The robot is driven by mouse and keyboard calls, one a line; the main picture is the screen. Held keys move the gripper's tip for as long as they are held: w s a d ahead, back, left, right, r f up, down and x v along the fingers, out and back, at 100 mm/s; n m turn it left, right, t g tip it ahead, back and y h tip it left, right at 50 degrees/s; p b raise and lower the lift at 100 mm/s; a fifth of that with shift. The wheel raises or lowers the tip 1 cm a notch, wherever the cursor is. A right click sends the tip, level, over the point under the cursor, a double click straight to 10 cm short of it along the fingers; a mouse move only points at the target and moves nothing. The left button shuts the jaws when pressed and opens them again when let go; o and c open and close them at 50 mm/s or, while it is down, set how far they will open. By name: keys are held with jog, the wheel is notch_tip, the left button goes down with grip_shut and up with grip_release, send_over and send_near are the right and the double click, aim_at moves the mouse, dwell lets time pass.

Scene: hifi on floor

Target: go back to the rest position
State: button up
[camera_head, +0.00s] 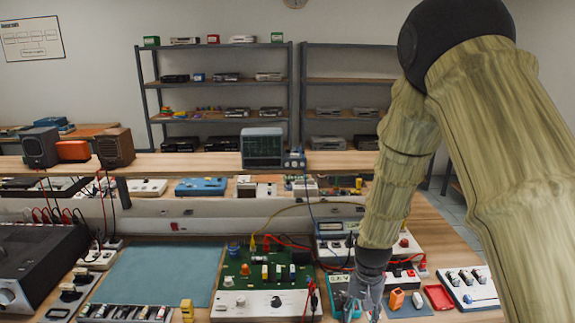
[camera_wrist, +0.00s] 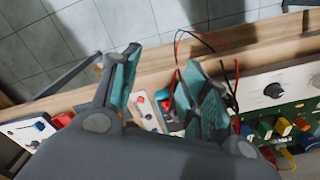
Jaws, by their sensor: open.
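My gripper (camera_head: 366,292) hangs low over the front right of the workbench, to the right of the green circuit board (camera_head: 262,275). In the wrist view my gripper (camera_wrist: 168,85) has its two teal-padded fingers spread apart, with nothing held between them. Beyond the fingers, the wrist view shows the bench's wooden edge and the tiled floor. My arm comes down from the upper right of the head view and hides part of the bench and shelf behind it.
An orange block (camera_head: 397,299), a red tray (camera_head: 438,297) and a white switch panel (camera_head: 468,287) lie right of my gripper. Red and black wires run near it. A teal mat (camera_head: 160,274) lies clear at left. An oscilloscope (camera_head: 262,148) stands on the raised shelf.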

jog(key=s+d+f+n+b, duration=0.1)
jog(key=s+f, duration=0.6)
jog(key=f, duration=0.2)
jog(key=s+d+f+n+b, duration=0.1)
jog(key=s+f, duration=0.6)
jog(key=f, duration=0.3)
jog(key=s+f+n+b, duration=0.1)
jog(key=s+f, duration=0.4)
jog(key=s, duration=0.5)
jog(key=s+f+n+b, duration=0.1)
jog(key=s+f, duration=0.4)
jog(key=s, duration=0.6)
jog(key=shift+d+f+n+b, duration=0.2)
jog(key=shift+d+n+b, duration=0.2)
jog(key=shift+n, duration=0.4)
